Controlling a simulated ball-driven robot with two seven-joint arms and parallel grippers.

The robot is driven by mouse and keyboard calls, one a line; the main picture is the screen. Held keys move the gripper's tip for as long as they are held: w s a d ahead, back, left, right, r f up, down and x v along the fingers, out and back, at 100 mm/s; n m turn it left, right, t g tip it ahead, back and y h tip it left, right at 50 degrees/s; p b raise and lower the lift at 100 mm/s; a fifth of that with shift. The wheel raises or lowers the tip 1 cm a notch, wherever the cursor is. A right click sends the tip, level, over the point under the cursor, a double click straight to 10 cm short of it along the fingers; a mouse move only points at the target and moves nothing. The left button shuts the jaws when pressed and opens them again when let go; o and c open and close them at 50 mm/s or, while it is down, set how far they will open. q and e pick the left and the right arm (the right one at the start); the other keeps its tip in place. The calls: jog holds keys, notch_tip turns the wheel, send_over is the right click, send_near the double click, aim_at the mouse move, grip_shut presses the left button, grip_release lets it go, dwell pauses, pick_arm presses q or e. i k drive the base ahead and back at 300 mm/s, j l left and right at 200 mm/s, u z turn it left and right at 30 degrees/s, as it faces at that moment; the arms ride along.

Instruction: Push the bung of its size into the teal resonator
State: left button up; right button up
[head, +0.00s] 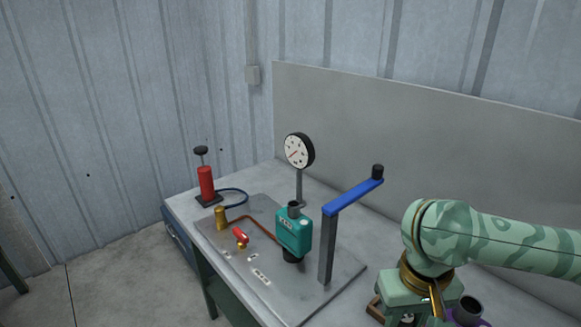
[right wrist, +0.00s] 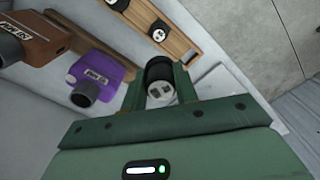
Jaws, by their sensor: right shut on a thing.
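The teal resonator (head: 293,235) stands on the metal plate of the bench, with an open pipe end on top and a dark fitting beneath. My right gripper (right wrist: 160,88) is shut on a black bung (right wrist: 160,73), which has a pale marked end face. In the head view my right gripper's body (head: 415,287) is at the lower right, well to the right of the teal resonator, and its fingertips are hidden. My left gripper is not in view.
A wooden rack (right wrist: 183,40) holds more black bungs. A purple resonator (right wrist: 108,70) and a brown one (right wrist: 40,35) lie beside it. A blue-armed clamp post (head: 327,245), dial gauge (head: 299,151), red pump (head: 206,183) and red-handled valve (head: 240,236) surround the teal resonator.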

aim_at(293, 230)
jog(key=i+j+u, duration=0.1)
jog(key=i, duration=0.35)
jog(key=i+j+u, duration=0.15)
jog(key=i+j, duration=0.15)
jog(key=i, duration=0.15)
